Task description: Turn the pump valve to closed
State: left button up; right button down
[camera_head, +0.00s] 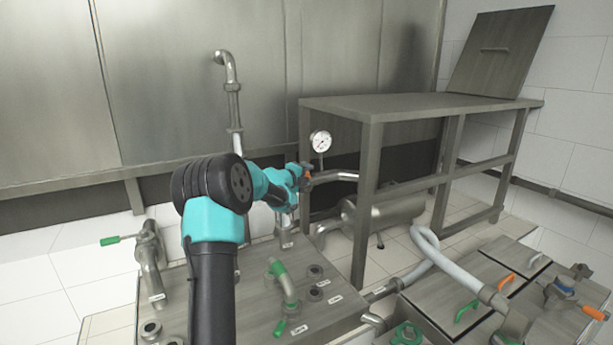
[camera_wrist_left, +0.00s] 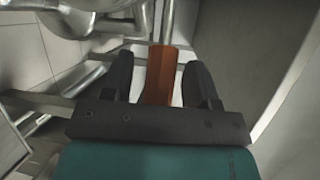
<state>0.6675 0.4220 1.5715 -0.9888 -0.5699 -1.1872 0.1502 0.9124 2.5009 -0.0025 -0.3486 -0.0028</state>
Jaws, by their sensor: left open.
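The pump valve's orange handle (camera_wrist_left: 161,78) lies between the two dark fingers of my left gripper (camera_wrist_left: 160,62) in the left wrist view. The fingers are apart, with a gap showing on both sides of the handle. In the head view, my left gripper (camera_head: 302,178) is at the pipe beside the pressure gauge (camera_head: 320,141), and a small piece of the orange handle (camera_head: 308,174) shows at its tip. The valve body is mostly hidden by the gripper. My right gripper is out of view.
A steel table frame (camera_head: 368,200) stands just right of the gripper, with a cylindrical pump (camera_head: 385,212) beneath it. A vertical pipe (camera_head: 234,105) rises behind my arm.

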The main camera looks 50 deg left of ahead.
pick_arm(q)
jog(key=shift+w, duration=0.25)
grip_shut()
dwell(0.4)
